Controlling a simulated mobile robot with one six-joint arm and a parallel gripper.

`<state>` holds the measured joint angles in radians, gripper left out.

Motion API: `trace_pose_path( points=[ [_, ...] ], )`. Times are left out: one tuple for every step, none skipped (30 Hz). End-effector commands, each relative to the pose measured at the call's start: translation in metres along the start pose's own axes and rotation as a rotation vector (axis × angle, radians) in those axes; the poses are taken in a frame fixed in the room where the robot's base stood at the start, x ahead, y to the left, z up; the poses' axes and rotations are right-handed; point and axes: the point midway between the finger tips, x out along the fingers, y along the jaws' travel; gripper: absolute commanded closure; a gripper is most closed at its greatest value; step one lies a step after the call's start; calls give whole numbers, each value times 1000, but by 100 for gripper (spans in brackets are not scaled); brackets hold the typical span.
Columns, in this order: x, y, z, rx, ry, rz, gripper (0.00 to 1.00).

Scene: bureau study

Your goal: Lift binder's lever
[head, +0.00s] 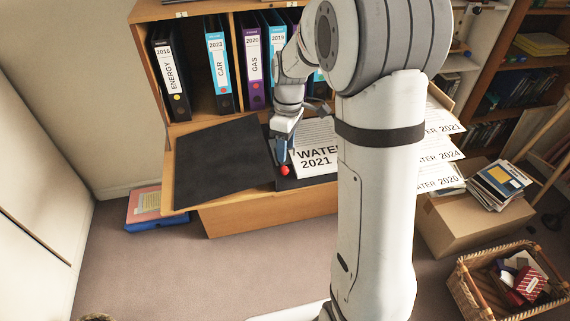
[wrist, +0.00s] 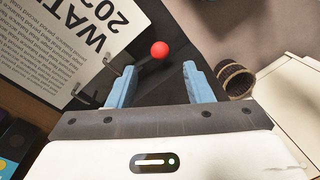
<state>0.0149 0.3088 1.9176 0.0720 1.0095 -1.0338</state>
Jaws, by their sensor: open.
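An open black binder (head: 225,155) lies on the bureau's fold-down desk, its cover spread to the left. Its lever ends in a red ball (head: 285,170), which also shows in the wrist view (wrist: 159,49). A white sheet marked WATER 2021 (head: 318,158) lies on the binder's right side, and metal rings (wrist: 105,75) show beside it in the wrist view. My gripper (head: 281,157) is open and empty above the binder. In the wrist view the red ball appears between and just beyond its blue fingertips (wrist: 159,72). I cannot tell whether they touch the lever.
Upright binders, among them ENERGY (head: 170,78), CAR (head: 219,65) and GAS (head: 254,68), stand in the bureau's shelf behind. More WATER sheets (head: 438,150) lie to the right, partly behind my arm. A cardboard box (head: 465,225) and wicker basket (head: 480,300) stand on the floor.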

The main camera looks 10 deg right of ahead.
Motion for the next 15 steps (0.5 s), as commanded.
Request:
trace_pose_path(
  points=[
    [5,2,-1,-7,-2,-4,54],
    [8,2,-1,-10,-2,-5,54],
    [12,2,-1,-12,-2,-5,54],
    [16,2,-1,-12,-3,-6,54],
    [20,2,0,-11,-3,-6,54],
    [27,1,0,-11,-3,-7,54],
    [32,1,0,-10,-4,-7,54],
    [38,1,0,-10,-3,-6,54],
    [44,1,0,-10,-3,-7,54],
    [49,1,0,-10,-3,-6,54],
    [54,1,0,-9,-4,-7,54],
    [59,1,0,-9,-3,-6,54],
    [63,2,0,-9,-3,-5,54],
    [66,1,0,-9,-3,-5,54],
    [70,1,0,-9,-2,-5,54]
  ],
)
